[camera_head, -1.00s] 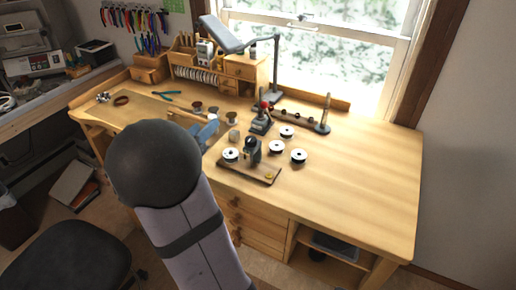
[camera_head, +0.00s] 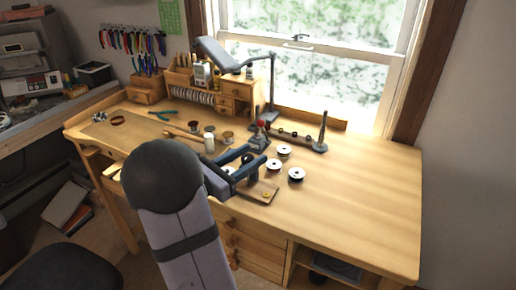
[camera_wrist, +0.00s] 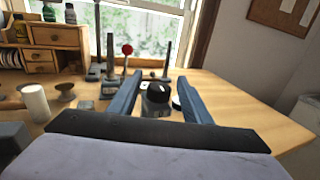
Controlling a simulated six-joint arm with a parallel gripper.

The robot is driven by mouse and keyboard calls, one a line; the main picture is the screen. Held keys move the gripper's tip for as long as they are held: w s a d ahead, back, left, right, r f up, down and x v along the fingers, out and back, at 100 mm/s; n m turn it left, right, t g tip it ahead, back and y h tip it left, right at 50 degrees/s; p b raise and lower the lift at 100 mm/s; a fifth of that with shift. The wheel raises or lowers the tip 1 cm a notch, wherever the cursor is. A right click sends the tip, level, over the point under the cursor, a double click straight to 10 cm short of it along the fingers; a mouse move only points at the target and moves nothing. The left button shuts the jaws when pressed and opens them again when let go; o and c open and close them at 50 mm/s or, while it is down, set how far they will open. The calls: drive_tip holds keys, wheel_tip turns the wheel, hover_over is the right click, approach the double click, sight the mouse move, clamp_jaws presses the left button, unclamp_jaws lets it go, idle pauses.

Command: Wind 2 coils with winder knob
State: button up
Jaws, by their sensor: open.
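The winder stands on a small wooden base (camera_head: 258,192) with a yellow spot, near the bench's front edge. In the head view my gripper mostly covers its upper part. In the wrist view its round black knob (camera_wrist: 158,92) sits on a grey body between my fingers. My gripper (camera_head: 253,154) is open with its two blue fingers on either side of the knob; the wrist view (camera_wrist: 160,78) shows gaps beside it. White spools (camera_head: 284,152) lie right of the winder; one more is partly hidden behind my gripper.
A red-knobbed stand (camera_head: 260,135) and a post on a rail (camera_head: 322,135) stand behind the winder. Copper-coloured spools (camera_head: 228,137) and a white cylinder (camera_head: 209,144) stand to the left. A lamp (camera_head: 270,85) rises at the back. The bench's right side is clear.

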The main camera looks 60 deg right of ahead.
sight(252, 156)
drive_tip(key=shift+p+x, duration=0.55)
drive_tip(key=shift+x, duration=1.35)
drive_tip(key=c, duration=1)
drive_tip(key=shift+c, duration=0.2)
drive_tip(key=shift+f+m+g+b, duration=0.3)
drive_tip(key=shift+g+b, duration=0.1)
drive_tip(key=shift+b, duration=0.85)
